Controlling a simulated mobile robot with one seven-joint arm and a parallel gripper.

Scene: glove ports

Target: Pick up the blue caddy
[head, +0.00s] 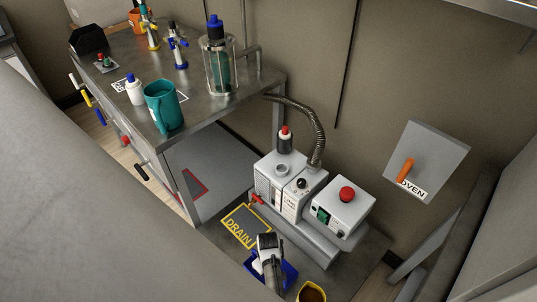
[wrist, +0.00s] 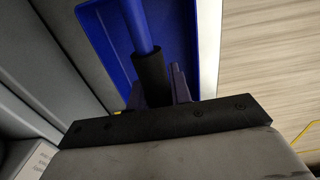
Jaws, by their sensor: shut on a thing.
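The blue caddy (head: 289,272) shows low in the head view, partly hidden behind my wrist and gripper. In the wrist view the caddy (wrist: 183,45) is a blue tray with a raised blue handle that has a black grip (wrist: 149,72). My gripper (wrist: 157,90) is shut on that handle, with a dark finger on each side of the black grip. In the head view I cannot tell whether the caddy touches the surface below it.
A yellow container with brown contents (head: 312,293) stands right of the caddy. A yellow DRAIN marking (head: 243,227) lies behind it. The pump unit (head: 285,183) and red-button box (head: 341,208) stand beyond. A teal mug (head: 163,106) sits on the metal bench (head: 222,108) at upper left.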

